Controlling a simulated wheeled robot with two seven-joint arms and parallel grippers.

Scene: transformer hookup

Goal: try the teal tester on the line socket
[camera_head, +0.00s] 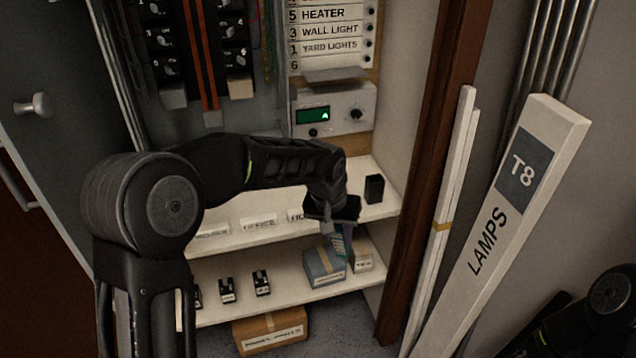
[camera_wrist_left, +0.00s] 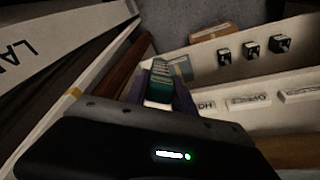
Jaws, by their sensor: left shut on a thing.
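The teal tester (camera_head: 342,241) hangs in the jaws of my left gripper (camera_head: 338,222), which is shut on it in front of the upper shelf. In the left wrist view the tester (camera_wrist_left: 159,88) shows its pale end and teal body between the fingers. The tester is apart from the grey meter box (camera_head: 333,108) above, which has a green display, a knob and a small dark round fitting. I cannot tell which fitting is the line socket. My right gripper is not in view.
Labelled cards and a small black box (camera_head: 374,189) are on the upper shelf (camera_head: 235,240). The lower shelf (camera_head: 215,313) holds small black devices and a blue-grey box (camera_head: 324,266). A cardboard box (camera_head: 270,331) sits below. The long lamps carton (camera_head: 515,215) leans at right.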

